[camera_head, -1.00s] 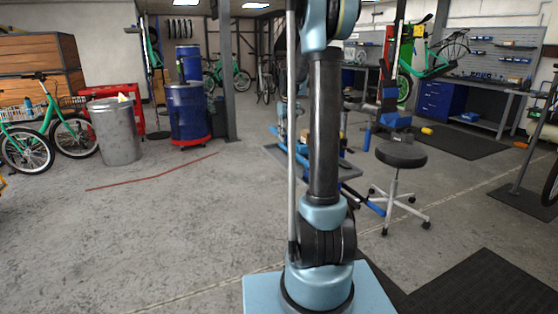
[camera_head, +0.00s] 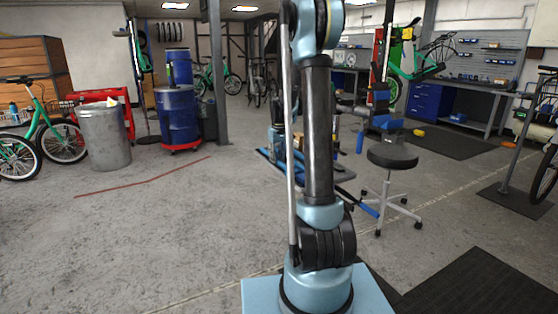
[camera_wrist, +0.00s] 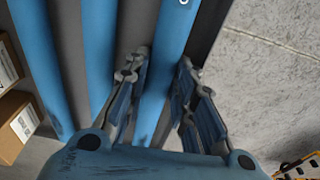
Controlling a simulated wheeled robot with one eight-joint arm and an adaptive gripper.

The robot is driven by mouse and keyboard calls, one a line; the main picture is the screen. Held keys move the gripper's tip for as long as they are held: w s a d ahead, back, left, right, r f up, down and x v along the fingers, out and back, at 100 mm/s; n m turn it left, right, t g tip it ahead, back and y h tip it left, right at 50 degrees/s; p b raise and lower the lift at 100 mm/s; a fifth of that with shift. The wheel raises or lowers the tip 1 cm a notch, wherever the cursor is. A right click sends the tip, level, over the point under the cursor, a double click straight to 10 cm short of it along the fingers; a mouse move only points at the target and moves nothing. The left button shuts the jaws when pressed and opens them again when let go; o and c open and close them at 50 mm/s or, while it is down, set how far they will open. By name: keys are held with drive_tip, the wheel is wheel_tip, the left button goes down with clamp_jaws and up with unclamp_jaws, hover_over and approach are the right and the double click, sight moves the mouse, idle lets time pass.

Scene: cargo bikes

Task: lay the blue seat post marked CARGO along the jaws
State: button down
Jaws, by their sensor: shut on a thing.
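In the wrist view, my gripper (camera_wrist: 160,82) has its two fingers on either side of a blue tube (camera_wrist: 168,48) and is shut on it. No CARGO marking shows on the visible part, so I cannot confirm that it is the named seat post. A small ring-like mark shows near its top.
A black stool (camera_head: 392,157) stands right of my arm. A metal bin (camera_head: 104,137) and blue drum (camera_head: 178,118) stand left. Floor between is open.

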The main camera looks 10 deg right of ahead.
drive_tip(key=c, duration=1.6)
unclamp_jaws()
drive_tip(key=shift+c, duration=0.2)
drive_tip(key=shift+r, duration=0.1)
wheel_tip(320, 180, up, 11)
drive_tip(key=s, duration=0.1)
drive_tip(key=s+r, duration=0.2)
drive_tip(key=s, duration=1.2)
drive_tip(key=s+f+m, duration=0.1)
drive_tip(key=s+f, duration=0.3)
drive_tip(key=s, duration=0.5)
drive_tip(key=s+f+m, duration=0.1)
drive_tip(key=s+f, duration=0.4)
drive_tip(key=s, duration=0.5)
drive_tip(key=s+d+f+m, duration=0.1)
drive_tip(key=s+f, duration=0.4)
drive_tip(key=s, duration=0.5)
drive_tip(key=shift+f+t, duration=0.25)
drive_tip(key=shift+t, duration=0.15)
